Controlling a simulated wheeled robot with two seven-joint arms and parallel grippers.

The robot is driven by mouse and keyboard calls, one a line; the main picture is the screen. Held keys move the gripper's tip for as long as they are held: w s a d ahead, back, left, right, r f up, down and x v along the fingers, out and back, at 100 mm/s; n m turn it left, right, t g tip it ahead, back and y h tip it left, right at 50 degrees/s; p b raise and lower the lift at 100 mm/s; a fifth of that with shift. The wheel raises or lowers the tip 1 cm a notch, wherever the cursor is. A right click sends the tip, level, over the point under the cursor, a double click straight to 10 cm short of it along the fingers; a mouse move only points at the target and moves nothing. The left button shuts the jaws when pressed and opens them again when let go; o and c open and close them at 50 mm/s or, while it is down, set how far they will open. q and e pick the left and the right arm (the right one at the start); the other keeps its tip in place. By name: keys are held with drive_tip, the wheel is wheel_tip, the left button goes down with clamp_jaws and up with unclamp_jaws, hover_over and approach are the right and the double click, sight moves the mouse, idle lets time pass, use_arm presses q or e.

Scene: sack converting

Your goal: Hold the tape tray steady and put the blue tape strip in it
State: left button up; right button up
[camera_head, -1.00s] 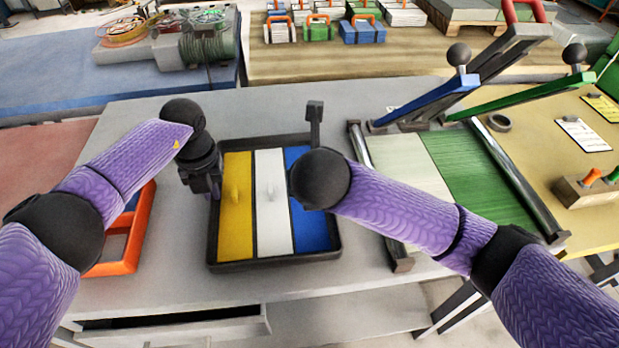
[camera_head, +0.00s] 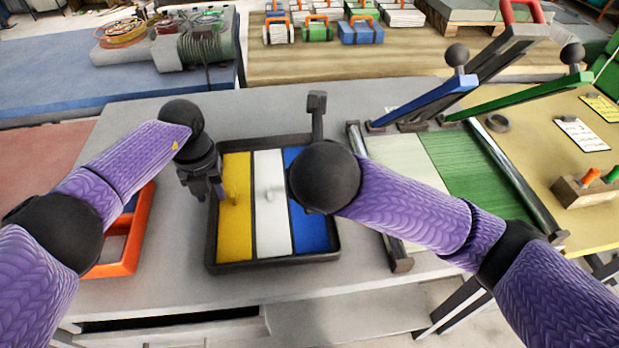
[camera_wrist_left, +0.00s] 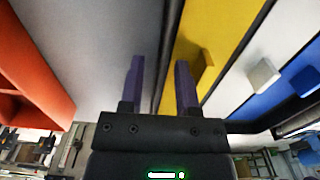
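The black-rimmed tape tray (camera_head: 212,240) lies on the grey table with yellow (camera_head: 236,225), white (camera_head: 270,225) and blue (camera_head: 318,232) strips side by side. The blue strip is in the right-hand slot, partly hidden by my right wrist. In the left wrist view, the yellow strip (camera_wrist_left: 212,40) and white strip (camera_wrist_left: 240,75) carry small knobs, and a blue knob (camera_wrist_left: 305,80) shows on the blue strip. My left gripper (camera_head: 207,190) is at the tray's left wall; its fingers (camera_wrist_left: 161,85) are apart with the wall between them. My right gripper's fingers are hidden behind its wrist above the tray's right side.
An orange frame (camera_head: 128,250) with a bit of blue stands left of the tray. Right of it is a press with a pale and green bed (camera_head: 480,170), and blue (camera_head: 420,103) and green (camera_head: 520,97) levers. Table in front is clear.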

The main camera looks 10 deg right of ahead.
use_arm(q)
drive_tip(key=shift+r, duration=0.1)
wheel_tip(320, 180, up, 12)
idle(0.4)
